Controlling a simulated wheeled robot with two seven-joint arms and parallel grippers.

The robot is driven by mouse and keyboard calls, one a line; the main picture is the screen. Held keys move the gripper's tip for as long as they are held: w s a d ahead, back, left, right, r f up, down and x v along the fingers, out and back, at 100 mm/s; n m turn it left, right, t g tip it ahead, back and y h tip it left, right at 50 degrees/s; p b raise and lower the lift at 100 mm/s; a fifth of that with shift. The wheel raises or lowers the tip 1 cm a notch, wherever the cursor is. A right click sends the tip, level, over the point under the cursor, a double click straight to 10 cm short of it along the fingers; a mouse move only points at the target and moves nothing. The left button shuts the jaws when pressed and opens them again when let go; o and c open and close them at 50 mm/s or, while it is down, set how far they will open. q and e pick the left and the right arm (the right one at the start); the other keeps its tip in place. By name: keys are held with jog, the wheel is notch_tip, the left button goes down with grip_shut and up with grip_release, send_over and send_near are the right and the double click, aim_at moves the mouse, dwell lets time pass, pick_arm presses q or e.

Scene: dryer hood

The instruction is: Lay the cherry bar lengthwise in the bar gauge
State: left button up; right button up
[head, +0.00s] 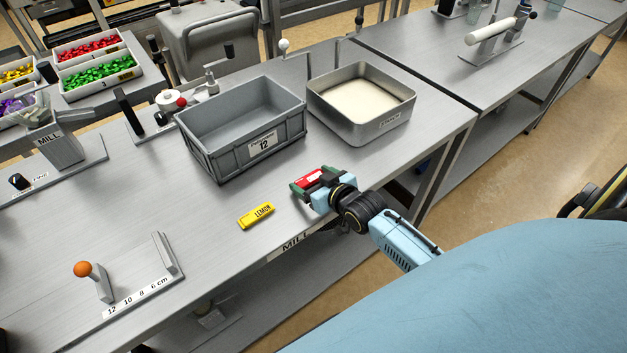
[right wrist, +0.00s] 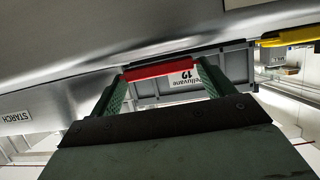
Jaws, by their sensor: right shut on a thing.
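The red cherry bar (head: 309,177) is between the fingers of my right gripper (head: 312,183), near the front edge of the bench. My right gripper is shut on it. In the right wrist view the red bar (right wrist: 160,71) spans the gap between the two green fingers. Whether the bar touches the bench I cannot tell. The bar gauge (head: 142,293) is at the lower left of the head view. It has an orange-knobbed post, an upright end plate and a strip marked 12, 10, 8, 6 cm. It is empty. My left gripper is not in view.
A yellow LEMON bar (head: 256,215) lies on the bench between my right gripper and the gauge. A grey crate (head: 239,151) marked 12 and a metal pan (head: 390,125) of white powder stand behind. The bench between the lemon bar and gauge is clear.

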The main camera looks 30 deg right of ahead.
jog(key=shift+f, duration=0.2)
jog(key=shift+f, duration=0.15)
jog(key=o, duration=0.9)
jog(key=shift+f, duration=0.1)
jog(key=shift+b, duration=0.5)
jog(key=a+v, duration=0.1)
jog(key=v, duration=1.2)
jog(key=shift+s+d+p, duration=0.3)
jog(key=shift+d+p, duration=0.1)
jog(key=shift+d, duration=0.05)
